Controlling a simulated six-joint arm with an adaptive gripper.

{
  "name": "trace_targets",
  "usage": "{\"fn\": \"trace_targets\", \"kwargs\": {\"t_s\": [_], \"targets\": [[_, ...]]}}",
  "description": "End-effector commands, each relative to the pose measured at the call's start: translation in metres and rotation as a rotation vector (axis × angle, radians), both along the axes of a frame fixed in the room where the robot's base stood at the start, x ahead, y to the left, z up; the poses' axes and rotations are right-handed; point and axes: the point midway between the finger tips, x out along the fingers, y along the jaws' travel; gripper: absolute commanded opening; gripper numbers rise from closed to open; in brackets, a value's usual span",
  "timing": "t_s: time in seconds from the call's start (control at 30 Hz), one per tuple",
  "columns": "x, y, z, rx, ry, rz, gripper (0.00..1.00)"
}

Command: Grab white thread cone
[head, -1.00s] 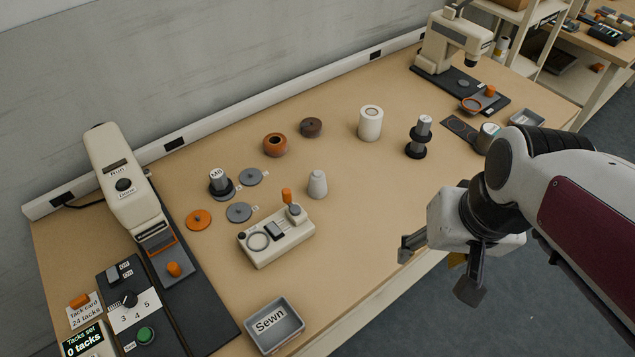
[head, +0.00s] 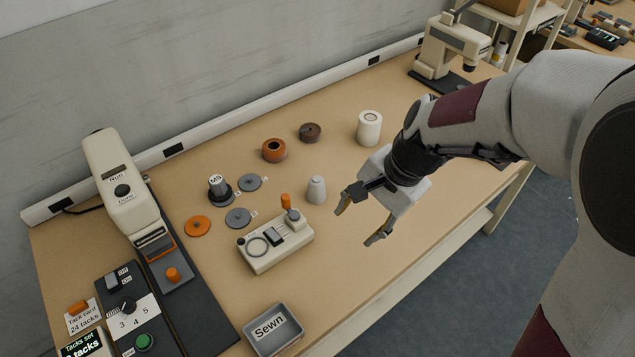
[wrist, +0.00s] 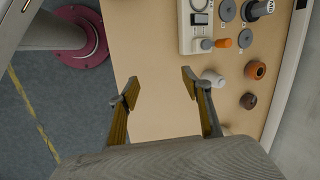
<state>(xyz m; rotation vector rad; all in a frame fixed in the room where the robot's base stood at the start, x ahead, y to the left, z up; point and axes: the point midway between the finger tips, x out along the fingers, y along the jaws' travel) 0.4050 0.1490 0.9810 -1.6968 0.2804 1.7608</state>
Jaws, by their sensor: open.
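The white thread cone (head: 316,190) stands upright on the table, behind the beige control box. It also shows in the wrist view (wrist: 213,77), just right of one fingertip. My gripper (head: 357,222) is open and empty above the table, to the right of the cone and slightly nearer the front edge. In the wrist view the gap between my fingers (wrist: 160,85) has only bare table in it. The cone is apart from both fingers.
The beige control box (head: 275,246) with an orange lever stands close to the cone. An orange roll (head: 274,150), a brown roll (head: 310,132) and a larger white roll (head: 369,128) stand behind. A grey "Sewn" tray (head: 273,329) sits at the front edge.

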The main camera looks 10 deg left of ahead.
Motion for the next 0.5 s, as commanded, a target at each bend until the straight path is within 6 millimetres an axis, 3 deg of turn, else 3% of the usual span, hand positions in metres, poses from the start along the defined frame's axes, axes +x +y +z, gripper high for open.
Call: {"fn": "trace_targets", "kwargs": {"t_s": [0.5], "targets": [[0.084, 0.059, -0.059, 0.174, 0.207, -0.656, 0.49]]}}
